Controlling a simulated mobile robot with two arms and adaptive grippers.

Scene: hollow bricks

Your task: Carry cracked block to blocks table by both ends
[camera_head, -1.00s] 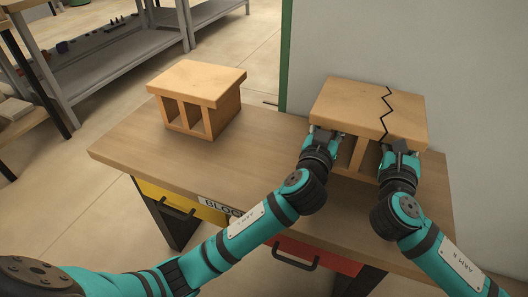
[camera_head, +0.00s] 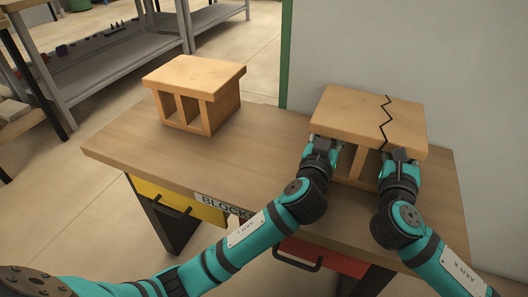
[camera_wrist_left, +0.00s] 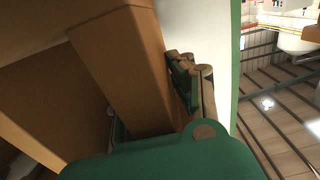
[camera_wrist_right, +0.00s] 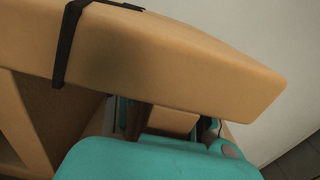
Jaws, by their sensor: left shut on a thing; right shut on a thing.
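The cracked block (camera_head: 350,108) is a tan hollow brick with a black zigzag crack in its right part. It is over the right end of the wooden blocks table (camera_head: 225,165), level or nearly so. I cannot tell whether its base touches the top. My left gripper (camera_head: 322,146) is shut on its left end; a wall of the block (camera_wrist_left: 125,65) fills the left wrist view. My right gripper (camera_head: 398,158) is shut on its right end; the slab (camera_wrist_right: 180,60) and crack show in the right wrist view. Fingertips are partly hidden.
Another tan hollow block (camera_head: 200,90) stands on the table's left half, with bare wood between the two blocks. A pale wall (camera_head: 400,45) rises close behind the cracked block. Grey shelving (camera_head: 110,65) stands at the back left.

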